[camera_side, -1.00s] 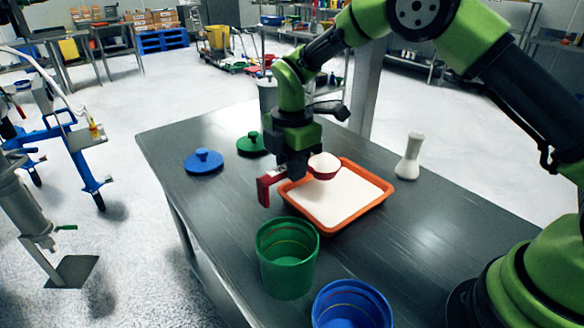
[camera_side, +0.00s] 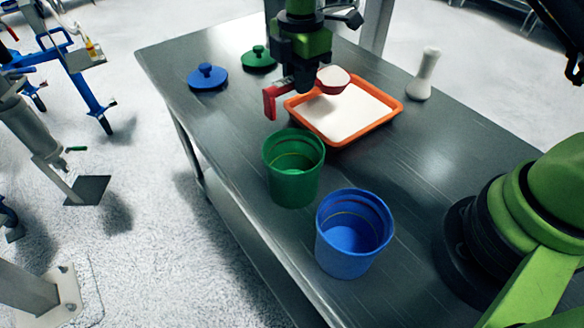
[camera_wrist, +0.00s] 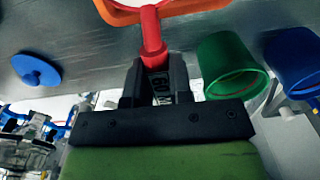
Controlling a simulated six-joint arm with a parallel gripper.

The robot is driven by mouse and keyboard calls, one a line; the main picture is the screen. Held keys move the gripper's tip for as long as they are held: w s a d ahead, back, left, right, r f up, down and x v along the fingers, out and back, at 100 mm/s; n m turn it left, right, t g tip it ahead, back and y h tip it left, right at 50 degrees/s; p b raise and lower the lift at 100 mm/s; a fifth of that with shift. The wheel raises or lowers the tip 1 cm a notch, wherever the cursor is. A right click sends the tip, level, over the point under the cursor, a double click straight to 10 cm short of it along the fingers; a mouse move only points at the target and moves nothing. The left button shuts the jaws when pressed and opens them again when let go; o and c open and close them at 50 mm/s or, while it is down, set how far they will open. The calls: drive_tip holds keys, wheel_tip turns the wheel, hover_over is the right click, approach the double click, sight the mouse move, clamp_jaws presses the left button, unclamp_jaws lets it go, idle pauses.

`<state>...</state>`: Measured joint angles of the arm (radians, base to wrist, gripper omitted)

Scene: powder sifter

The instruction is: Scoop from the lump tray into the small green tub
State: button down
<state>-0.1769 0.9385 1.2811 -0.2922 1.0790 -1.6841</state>
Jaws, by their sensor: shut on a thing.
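My gripper (camera_side: 300,84) is shut on the handle of a red scoop (camera_side: 272,100). The scoop's bowl is above the back left part of the orange tray and holds pale powder level with or above its rim. The orange tray (camera_side: 345,141) holds a flat layer of white powder; lumps cannot be made out. The green tub (camera_side: 295,188) stands open in front of the tray, apart from the scoop. In the wrist view, my gripper (camera_wrist: 155,85) clasps the red handle (camera_wrist: 150,30), and the green tub (camera_wrist: 228,65) is to the right.
An open blue tub (camera_side: 345,262) stands right of and nearer than the green one. A blue lid (camera_side: 207,80) and a green lid (camera_side: 258,62) lie at the back left. A white hourglass-shaped vessel (camera_side: 424,75) stands right of the tray. The table's left front is clear.

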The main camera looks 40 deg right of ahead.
drive_tip(key=a+r+m, duration=0.2)
drive_tip(key=a, duration=0.1)
drive_tip(key=a+r+m, duration=0.2)
drive_tip(key=a+r, duration=0.1)
drive_tip(key=shift+w+a+r, duration=0.1)
drive_tip(key=shift+a+r, duration=0.25)
drive_tip(key=shift+a, duration=0.05)
drive_tip(key=s+a+r+m+t+h, duration=0.1)
drive_tip(key=s+a+r+m, duration=0.1)
drive_tip(key=a+m, duration=0.3)
drive_tip(key=shift+s+a+r, duration=0.2)
drive_tip(key=shift+a+r, duration=0.3)
drive_tip(key=shift+r, duration=0.05)
drive_tip(key=shift+t+h, duration=0.3)
drive_tip(key=shift+s+a+f+t+h, duration=0.1)
drive_tip(key=shift+s+a+t+h, duration=0.1)
drive_tip(key=shift+t+h, duration=0.25)
drive_tip(key=shift+s+a+f+t+h, duration=0.1)
drive_tip(key=shift+s+a+t+h, duration=0.05)
drive_tip(key=shift+t+h, duration=0.3)
